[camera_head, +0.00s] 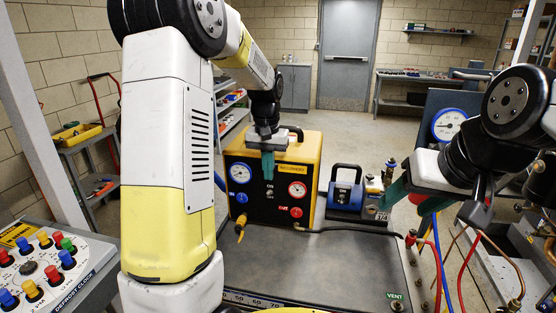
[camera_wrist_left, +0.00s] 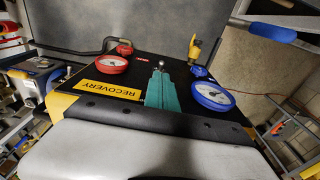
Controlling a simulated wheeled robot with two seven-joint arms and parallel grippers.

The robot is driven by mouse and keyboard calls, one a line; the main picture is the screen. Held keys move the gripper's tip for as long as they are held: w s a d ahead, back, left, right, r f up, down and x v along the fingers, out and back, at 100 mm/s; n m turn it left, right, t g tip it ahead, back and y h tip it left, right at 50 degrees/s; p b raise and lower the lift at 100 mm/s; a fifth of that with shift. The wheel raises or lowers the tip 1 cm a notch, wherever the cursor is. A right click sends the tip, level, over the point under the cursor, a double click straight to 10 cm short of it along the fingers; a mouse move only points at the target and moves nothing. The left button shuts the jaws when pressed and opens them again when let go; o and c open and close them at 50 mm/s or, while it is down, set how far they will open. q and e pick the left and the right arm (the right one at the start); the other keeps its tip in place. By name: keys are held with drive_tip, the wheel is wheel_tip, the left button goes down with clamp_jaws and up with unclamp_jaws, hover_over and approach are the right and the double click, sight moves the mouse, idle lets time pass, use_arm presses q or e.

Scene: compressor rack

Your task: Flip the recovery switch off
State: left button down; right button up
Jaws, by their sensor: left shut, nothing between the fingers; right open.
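The recovery machine (camera_head: 313,170) is a yellow and black box with a yellow RECOVERY label, a blue gauge (camera_head: 239,172) and a red gauge (camera_head: 297,190). Its small switch (camera_head: 269,191) sits mid-panel under an ON mark; its lever position is too small to tell. In the left wrist view a small metal toggle (camera_wrist_left: 160,64) shows just beyond the fingertips. My left gripper (camera_head: 268,174) is shut and empty, pointing down in front of the panel just above the switch; I cannot tell if it touches. My right gripper (camera_head: 405,204) is open and empty at the right.
A blue pump (camera_head: 345,193) stands right of the machine on the grey bench top (camera_head: 330,262). Red and blue hoses (camera_head: 437,262) hang at the right below a blue gauge (camera_head: 449,124). A panel of coloured buttons (camera_head: 45,265) is at the lower left.

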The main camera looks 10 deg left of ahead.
sight(268, 193)
use_arm(q)
drive_tip(key=shift+w+f, duration=0.1)
drive_tip(key=shift+f, duration=1.85)
drive_tip(key=shift+s+f+t, duration=0.1)
drive_tip(key=shift+s+t, duration=0.25)
drive_tip(key=shift+t, duration=0.35)
drive_tip(key=t, duration=0.1)
drive_tip(key=s+f+t, duration=0.1)
drive_tip(key=t, duration=0.1)
drive_tip(key=shift+s+f, duration=0.15)
drive_tip(key=shift+s, duration=0.15)
drive_tip(key=shift+w, duration=0.1)
drive_tip(key=shift+w+r, duration=0.25)
drive_tip(key=shift+w, duration=0.4)
